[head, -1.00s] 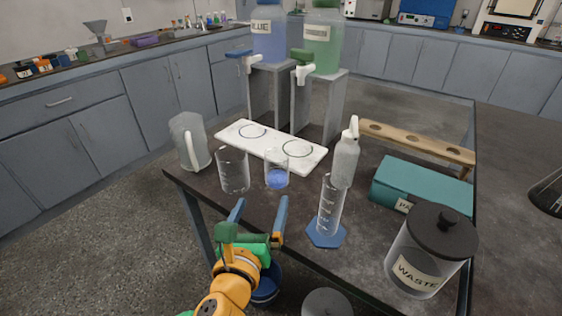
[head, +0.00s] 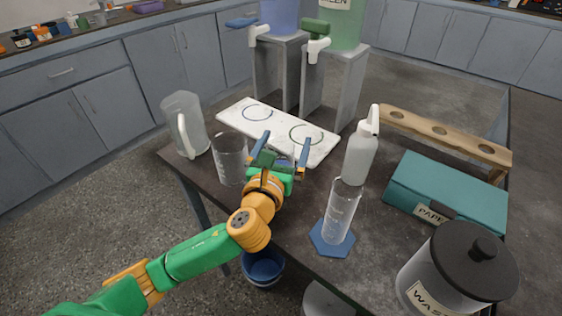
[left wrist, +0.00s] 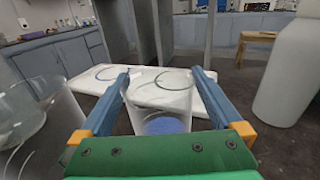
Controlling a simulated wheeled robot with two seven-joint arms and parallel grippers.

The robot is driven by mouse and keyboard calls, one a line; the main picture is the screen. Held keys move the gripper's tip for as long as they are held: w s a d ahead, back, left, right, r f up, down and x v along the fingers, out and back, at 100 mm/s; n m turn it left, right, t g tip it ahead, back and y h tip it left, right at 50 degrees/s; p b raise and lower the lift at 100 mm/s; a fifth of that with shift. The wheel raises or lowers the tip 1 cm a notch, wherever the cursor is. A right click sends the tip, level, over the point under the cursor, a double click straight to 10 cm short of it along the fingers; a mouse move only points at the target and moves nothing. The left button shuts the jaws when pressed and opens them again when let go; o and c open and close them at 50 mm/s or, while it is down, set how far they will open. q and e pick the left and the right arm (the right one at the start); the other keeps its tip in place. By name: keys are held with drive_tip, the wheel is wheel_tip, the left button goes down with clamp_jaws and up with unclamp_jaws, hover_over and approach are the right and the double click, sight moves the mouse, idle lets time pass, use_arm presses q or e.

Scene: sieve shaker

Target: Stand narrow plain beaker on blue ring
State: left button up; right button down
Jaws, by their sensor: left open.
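The narrow beaker with blue liquid shows in the left wrist view (left wrist: 160,122), upright on the bench. In the head view my left gripper (head: 282,150) covers most of it. The gripper is open, with one finger on each side of the beaker in the wrist view (left wrist: 163,80); I see no grip on it. Behind it lies a white plate (head: 328,147) with two rings. The blue ring (head: 244,108) is the left one, the green ring (head: 291,134) the right one. Both rings look empty. My right gripper is not in view.
A wider beaker (head: 230,165) with markings and a jug (head: 190,120) stand left. Right are a measuring cylinder (head: 341,212), a white bottle (head: 361,150), a teal box (head: 445,190) and a waste jar (head: 450,270). Two dispensers on stands (head: 335,85) rise behind the plate.

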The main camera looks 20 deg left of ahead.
use_arm(q)
drive_tip(key=shift+s+r, duration=0.1)
drive_tip(key=shift+s, duration=0.05)
drive_tip(key=c, duration=0.4)
clamp_jaws()
drive_tip(key=shift+r, duration=0.1)
